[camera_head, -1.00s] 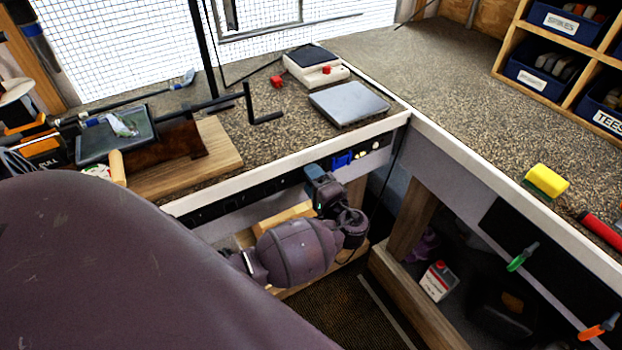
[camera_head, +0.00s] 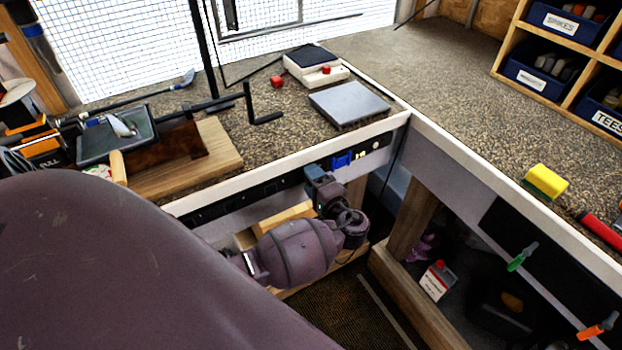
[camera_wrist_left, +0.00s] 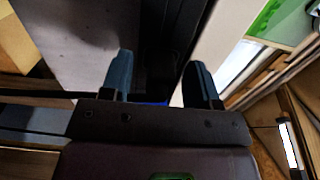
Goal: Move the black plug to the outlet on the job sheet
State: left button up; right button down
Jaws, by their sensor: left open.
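A black outlet strip (camera_head: 290,184) runs along the bench front, under the pale edge. My left gripper (camera_head: 316,174) is at the strip, its arm coming in from the lower left. In the left wrist view the fingers (camera_wrist_left: 158,78) stand apart, with the dark strip beyond them and a bit of blue low between them. A blue plug (camera_head: 341,159) sits on the strip just right of the gripper, with a small pale piece beside it. I cannot make out the black plug against the dark strip, nor a readable job sheet. My right gripper is not in view.
On the bench stand a wooden board (camera_head: 190,165), a black tray (camera_head: 115,136), a grey scale-like box (camera_head: 348,103) and a white device (camera_head: 316,70). A yellow sponge (camera_head: 546,181) lies on the right bench. A wooden shelf edge (camera_head: 285,215) is below the gripper.

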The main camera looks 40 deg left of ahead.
pick_arm(q)
jog(key=c, duration=0.7)
jog(key=shift+c, duration=1.1)
grip_shut()
jog(key=shift+d, duration=0.1)
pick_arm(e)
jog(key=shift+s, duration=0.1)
pick_arm(q)
jog(key=shift+d, duration=0.1)
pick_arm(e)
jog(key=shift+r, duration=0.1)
pick_arm(q)
jog(key=shift+s+d, duration=0.3)
jog(key=shift+d, duration=0.3)
jog(key=shift+p+v, duration=0.55)
jog(key=shift+v, duration=1.6)
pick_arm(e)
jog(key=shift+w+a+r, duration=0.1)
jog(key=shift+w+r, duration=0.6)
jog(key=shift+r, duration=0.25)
